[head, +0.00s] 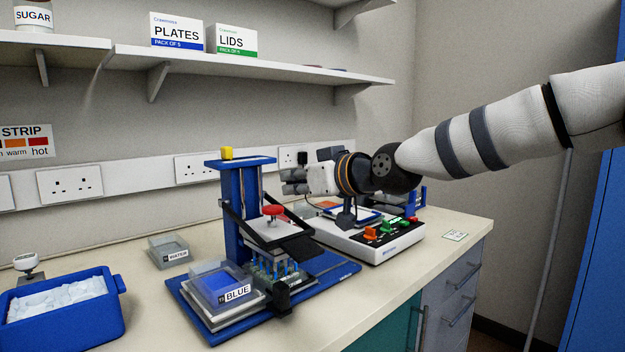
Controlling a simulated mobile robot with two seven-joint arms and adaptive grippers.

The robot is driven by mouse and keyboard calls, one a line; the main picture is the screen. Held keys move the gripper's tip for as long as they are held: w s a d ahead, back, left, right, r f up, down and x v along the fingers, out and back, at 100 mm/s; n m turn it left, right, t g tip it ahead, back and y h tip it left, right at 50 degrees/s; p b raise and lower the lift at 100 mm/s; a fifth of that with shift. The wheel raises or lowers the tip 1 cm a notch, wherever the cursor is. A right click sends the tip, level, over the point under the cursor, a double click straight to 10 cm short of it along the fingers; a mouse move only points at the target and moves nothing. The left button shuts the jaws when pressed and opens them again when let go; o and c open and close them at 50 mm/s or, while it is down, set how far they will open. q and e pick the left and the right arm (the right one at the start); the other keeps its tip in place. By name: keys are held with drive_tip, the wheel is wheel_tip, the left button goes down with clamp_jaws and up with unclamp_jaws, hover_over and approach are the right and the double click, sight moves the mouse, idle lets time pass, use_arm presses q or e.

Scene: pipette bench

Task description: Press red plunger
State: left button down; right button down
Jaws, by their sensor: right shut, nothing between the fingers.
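The red plunger (273,211) is a small red knob. It stands up on the carriage of a blue pipette stand (240,205), above a row of blue-topped pipette tips (272,268). My right gripper (289,181) comes in from the right, behind and a little above the red plunger in the picture. Its fingers point left and are shut with nothing between them. It looks apart from the plunger, though the depth gap is hard to judge. My left gripper is not in view.
A tray labelled BLUE (222,284) sits at the stand's front. A white device (380,241) with coloured buttons stands to the right. A WATER tray (168,252) and a blue ice tub (65,308) are at the left. Shelves (250,62) hang above.

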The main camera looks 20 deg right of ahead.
drive_tip(key=v, duration=0.5)
drive_tip(key=shift+s+a, duration=0.1)
drive_tip(key=shift+s, duration=0.3)
